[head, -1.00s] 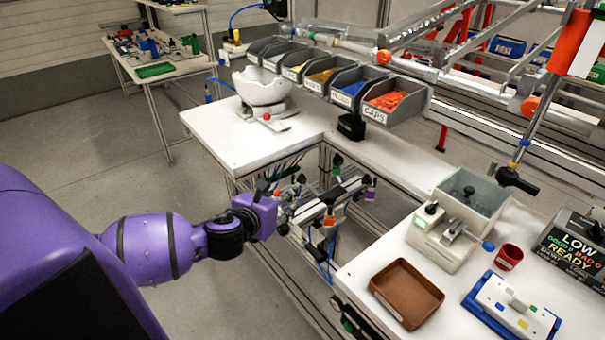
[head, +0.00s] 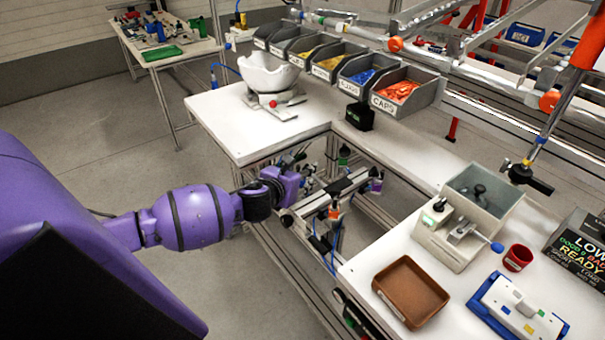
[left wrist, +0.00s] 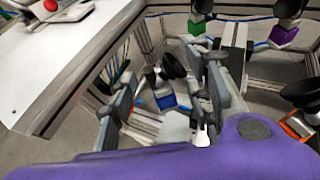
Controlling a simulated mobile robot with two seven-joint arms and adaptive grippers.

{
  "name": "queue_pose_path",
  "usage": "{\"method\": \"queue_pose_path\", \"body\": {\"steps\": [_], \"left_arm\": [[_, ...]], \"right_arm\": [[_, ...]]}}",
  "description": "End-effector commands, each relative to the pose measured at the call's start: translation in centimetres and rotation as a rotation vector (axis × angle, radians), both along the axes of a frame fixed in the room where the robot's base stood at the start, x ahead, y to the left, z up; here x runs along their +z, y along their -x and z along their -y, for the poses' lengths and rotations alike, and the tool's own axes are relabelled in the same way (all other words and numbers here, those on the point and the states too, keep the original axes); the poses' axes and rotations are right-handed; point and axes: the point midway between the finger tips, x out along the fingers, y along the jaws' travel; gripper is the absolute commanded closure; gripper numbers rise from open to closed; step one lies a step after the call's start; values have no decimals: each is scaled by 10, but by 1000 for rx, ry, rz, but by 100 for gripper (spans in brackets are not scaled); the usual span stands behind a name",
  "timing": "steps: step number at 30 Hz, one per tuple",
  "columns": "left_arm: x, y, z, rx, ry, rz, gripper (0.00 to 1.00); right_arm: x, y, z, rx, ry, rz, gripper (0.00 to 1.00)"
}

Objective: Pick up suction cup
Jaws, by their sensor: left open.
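Several black suction cups on coloured bases stand on a metal rack below the bench tops. In the left wrist view, a blue-based suction cup (left wrist: 172,67) is between the finger directions, apparently beyond the fingertips. A green-based one (left wrist: 196,23) and a purple-based one (left wrist: 284,33) are farther back, and an orange-based one (left wrist: 302,92) is at right. The orange (head: 334,213) and purple (head: 376,185) bases also show in the head view. My left gripper (head: 302,166) is at the rack's left end; its open fingers (left wrist: 165,100) look empty. My right gripper is out of view.
A white bench top (head: 228,120) with a white helmet shell (head: 268,73) is just beyond the gripper. A brown tray (head: 410,291), a grey machine (head: 463,225) and a red cup (head: 518,257) stand on the right bench. Blue hoses and frame rails surround the rack.

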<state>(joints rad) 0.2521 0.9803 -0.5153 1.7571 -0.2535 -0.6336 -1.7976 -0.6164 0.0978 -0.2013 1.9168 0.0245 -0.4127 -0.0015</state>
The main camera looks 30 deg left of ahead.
Motion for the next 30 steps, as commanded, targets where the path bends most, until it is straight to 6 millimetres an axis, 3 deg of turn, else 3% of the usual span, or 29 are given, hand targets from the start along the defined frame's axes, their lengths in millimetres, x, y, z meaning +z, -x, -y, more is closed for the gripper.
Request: {"method": "queue_pose_path", "body": {"steps": [3,14,23,30], "left_arm": [[-1,0,0,0,0,-1,54],[-1,1,0,0,1,-2,100],[1,1,0,0,0,-1,100],[27,0,0,-3,-1,4,100]], "right_arm": [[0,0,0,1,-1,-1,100],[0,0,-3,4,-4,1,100],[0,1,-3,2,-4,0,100],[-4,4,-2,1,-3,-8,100]]}}
